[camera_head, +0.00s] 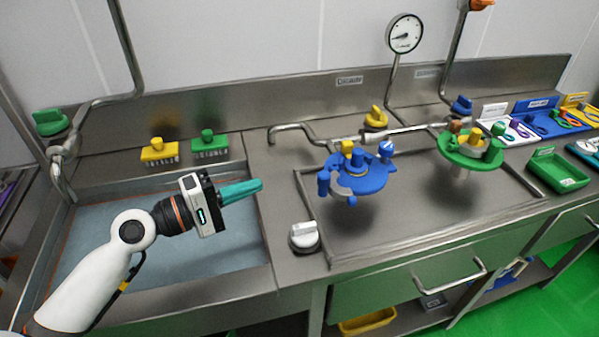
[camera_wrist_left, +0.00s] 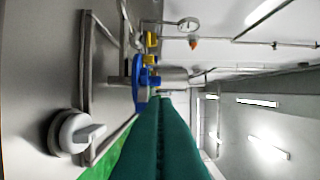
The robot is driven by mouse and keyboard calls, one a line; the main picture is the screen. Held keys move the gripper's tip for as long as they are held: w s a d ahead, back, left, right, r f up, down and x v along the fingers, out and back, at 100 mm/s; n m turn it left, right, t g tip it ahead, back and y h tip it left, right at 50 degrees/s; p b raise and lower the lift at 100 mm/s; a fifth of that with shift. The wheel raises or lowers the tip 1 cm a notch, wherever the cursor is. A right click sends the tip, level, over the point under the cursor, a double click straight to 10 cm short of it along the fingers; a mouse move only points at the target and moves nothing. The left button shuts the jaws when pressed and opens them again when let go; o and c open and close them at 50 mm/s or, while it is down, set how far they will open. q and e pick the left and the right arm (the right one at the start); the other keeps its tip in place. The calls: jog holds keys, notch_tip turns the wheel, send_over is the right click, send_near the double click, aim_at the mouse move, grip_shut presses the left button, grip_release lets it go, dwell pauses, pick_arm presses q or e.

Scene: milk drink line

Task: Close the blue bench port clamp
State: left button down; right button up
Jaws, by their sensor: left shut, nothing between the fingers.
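The blue bench port assembly (camera_head: 370,179) is a round blue body above the recessed steel drain area, with a yellow knob on top. A light grey curved piece and a blue upright handle (camera_head: 323,184) show at its left side. I cannot tell how far its clamp is open. My left gripper (camera_head: 260,185), with teal fingers, is shut and empty over the sink, left of the blue assembly and apart from it. In the left wrist view the blue assembly (camera_wrist_left: 139,84) shows beyond the shut fingers (camera_wrist_left: 161,99). My right gripper is not in view.
A green port assembly (camera_head: 468,150) stands to the right. A grey-white knob (camera_head: 304,236) sits at the bench front, also in the left wrist view (camera_wrist_left: 76,134). A pipe with a yellow valve (camera_head: 376,117) runs behind. Yellow and green brushes (camera_head: 209,146) lie behind the sink.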

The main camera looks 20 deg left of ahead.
aim_at(332, 182)
pick_arm(q)
jog(key=w+d+p, duration=0.3)
jog(key=w+d, duration=0.2)
jog(key=d, duration=0.3)
jog(key=shift+p, duration=0.4)
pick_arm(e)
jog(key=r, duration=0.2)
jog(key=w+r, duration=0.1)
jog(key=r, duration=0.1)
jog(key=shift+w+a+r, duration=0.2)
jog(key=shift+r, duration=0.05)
pick_arm(q)
jog(key=shift+d, duration=0.15)
